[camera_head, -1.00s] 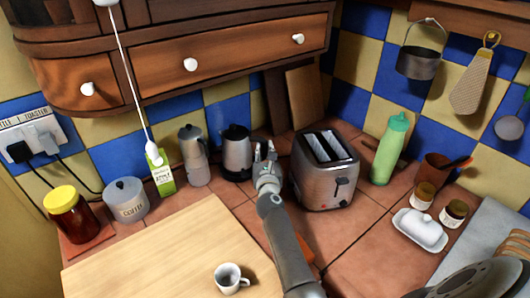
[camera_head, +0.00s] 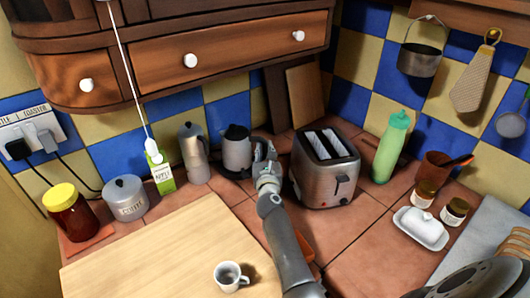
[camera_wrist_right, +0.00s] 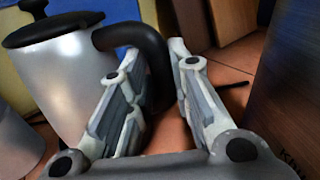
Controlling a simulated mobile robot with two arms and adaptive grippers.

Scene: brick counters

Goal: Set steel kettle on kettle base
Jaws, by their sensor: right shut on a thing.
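The steel kettle (camera_head: 237,150), with a black lid and black handle, stands upright near the back wall, left of the toaster. In the right wrist view the kettle (camera_wrist_right: 75,85) is at the left, and its black handle (camera_wrist_right: 152,58) reaches between my fingers. My right gripper (camera_head: 264,152) is at the handle on the kettle's right side and shut on it; it also shows in the right wrist view (camera_wrist_right: 158,85). A dark band shows under the kettle, but I cannot tell whether it is the kettle base or whether the kettle is lifted. My left gripper is out of view.
The toaster (camera_head: 325,170) stands close right of my right gripper. A moka pot (camera_head: 194,153) is close left of the kettle, then a green carton (camera_head: 160,173). A wooden board (camera_head: 150,252) with a mug (camera_head: 230,276) lies in front.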

